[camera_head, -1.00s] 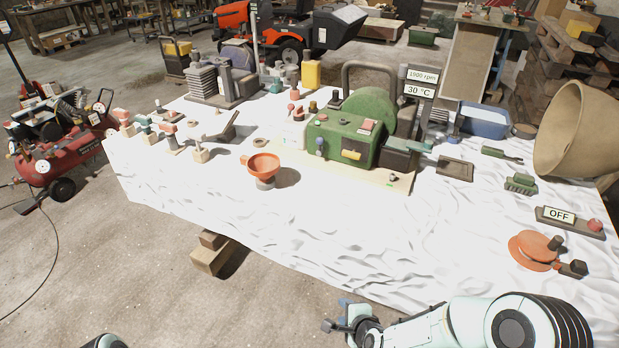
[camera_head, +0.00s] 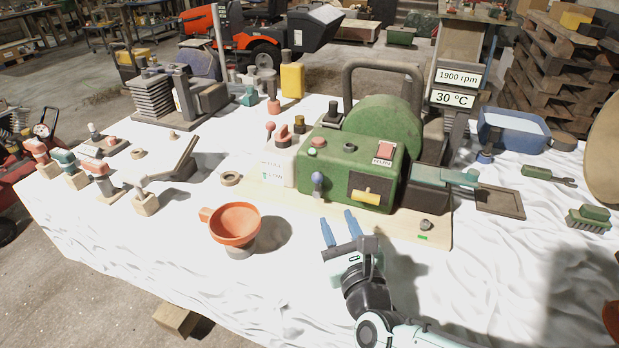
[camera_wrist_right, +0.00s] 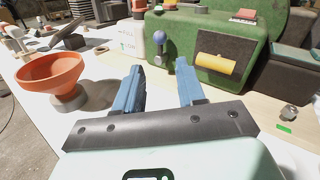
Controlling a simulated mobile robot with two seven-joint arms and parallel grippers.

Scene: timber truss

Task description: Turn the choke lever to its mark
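A green machine (camera_head: 355,155) stands on a wooden board on the white-covered table. On its front is a short lever with a blue ball knob (camera_head: 318,180), which also shows in the right wrist view (camera_wrist_right: 160,38). Right of it a yellow handle (camera_head: 367,196) sits over a dark panel. I cannot tell which one is the choke lever. A small grey knob (camera_head: 425,225) sits on the board with a green mark (camera_head: 422,237) beside it. My right gripper (camera_head: 339,220) is open and empty, in front of the machine, its blue fingers pointing at it, apart from the knob. My left gripper is out of view.
An orange funnel (camera_head: 235,222) stands left of my right gripper. A white container (camera_head: 283,165) stands close to the machine's left side. Displays (camera_head: 456,76) read 1900 rpm and 30 °C. The cloth in front of the board is mostly clear.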

